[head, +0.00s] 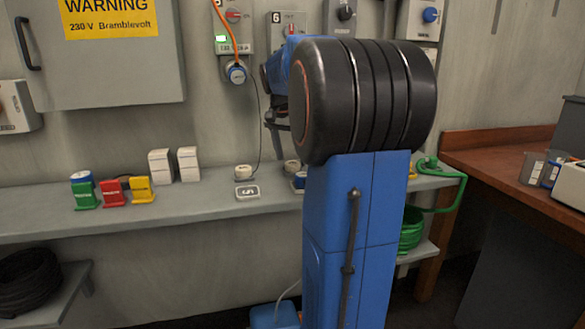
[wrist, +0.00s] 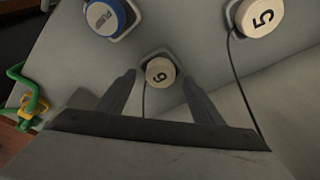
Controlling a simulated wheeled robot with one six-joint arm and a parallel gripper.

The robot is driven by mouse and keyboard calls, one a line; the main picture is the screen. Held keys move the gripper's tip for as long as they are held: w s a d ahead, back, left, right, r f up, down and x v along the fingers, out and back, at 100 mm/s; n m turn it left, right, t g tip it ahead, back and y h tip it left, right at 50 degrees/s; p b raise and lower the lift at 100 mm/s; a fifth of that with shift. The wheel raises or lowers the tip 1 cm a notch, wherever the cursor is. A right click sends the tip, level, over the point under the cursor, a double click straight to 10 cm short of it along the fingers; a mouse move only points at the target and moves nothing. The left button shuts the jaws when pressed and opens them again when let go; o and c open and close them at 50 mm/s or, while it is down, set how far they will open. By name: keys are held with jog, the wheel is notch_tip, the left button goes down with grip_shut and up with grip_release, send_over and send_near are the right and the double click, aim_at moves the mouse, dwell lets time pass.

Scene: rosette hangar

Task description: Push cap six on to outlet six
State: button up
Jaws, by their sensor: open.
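Cap six (wrist: 160,72) is a round cream cap marked with a dark digit, with a thin cord, on the grey shelf. In the wrist view it lies between and beyond the two dark fingertips of my gripper (wrist: 159,76), which is open and empty. In the head view, cap six (head: 292,166) shows beside my arm, and my gripper (head: 277,126) is above it, partly hidden. A grey panel marked 6 (head: 285,24) is on the wall; outlet six itself is hidden behind my arm.
Cap five (wrist: 262,17) and a blue-rimmed cap (wrist: 103,17) flank cap six. White boxes (head: 188,164) and red, green and yellow blocks (head: 114,193) stand on the shelf (head: 40,222). A green cable (head: 440,182) hangs at right. An orange cable (head: 230,30) runs to the neighbouring outlet.

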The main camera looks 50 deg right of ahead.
jog(key=shift+x, duration=1.1)
jog(key=c, duration=1.1)
jog(key=shift+r, duration=0.1)
jog(key=shift+r, duration=0.25)
jog(key=s+d, duration=0.2)
jog(key=s, duration=0.1)
jog(key=s+d, duration=0.2)
jog(key=s, duration=0.2)
jog(key=s+d+r, duration=0.1)
jog(key=s+d, duration=0.1)
jog(key=s, duration=0.2)
jog(key=shift+s+d, duration=0.15)
jog(key=shift+s, duration=0.1)
notch_tip(320, 180, up, 13)
jog(key=shift+r, duration=0.2)
